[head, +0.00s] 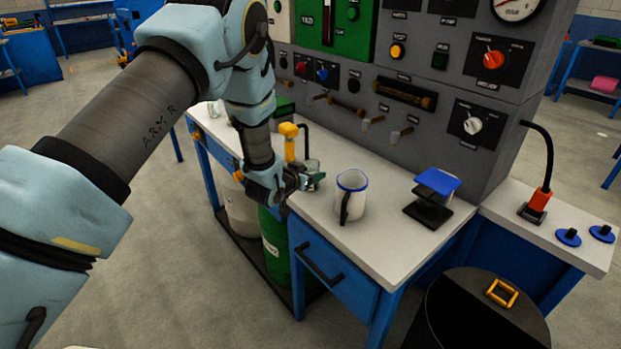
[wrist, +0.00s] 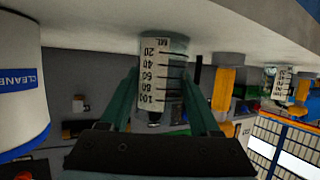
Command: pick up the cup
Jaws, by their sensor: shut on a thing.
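A small clear measuring cup (wrist: 163,75) with a white scale marked in ML stands between my gripper's two green fingers in the wrist view, which shows the bench upside down. My gripper (wrist: 164,105) is shut on it, one finger on each side. In the head view the cup (head: 313,166) shows only partly behind my gripper (head: 308,182), over the bench top. I cannot tell whether its base touches the bench. A white jug (head: 352,199) with a blue rim and dark handle stands to the right, apart from the gripper; it also shows in the wrist view (wrist: 20,95).
A yellow device (head: 289,140) stands close behind the gripper. A blue-topped black stand (head: 437,182) is farther right on the white bench (head: 385,245). The grey control panel (head: 420,110) with knobs rises along the back. Another marked cup (wrist: 281,80) shows at the wrist view's right.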

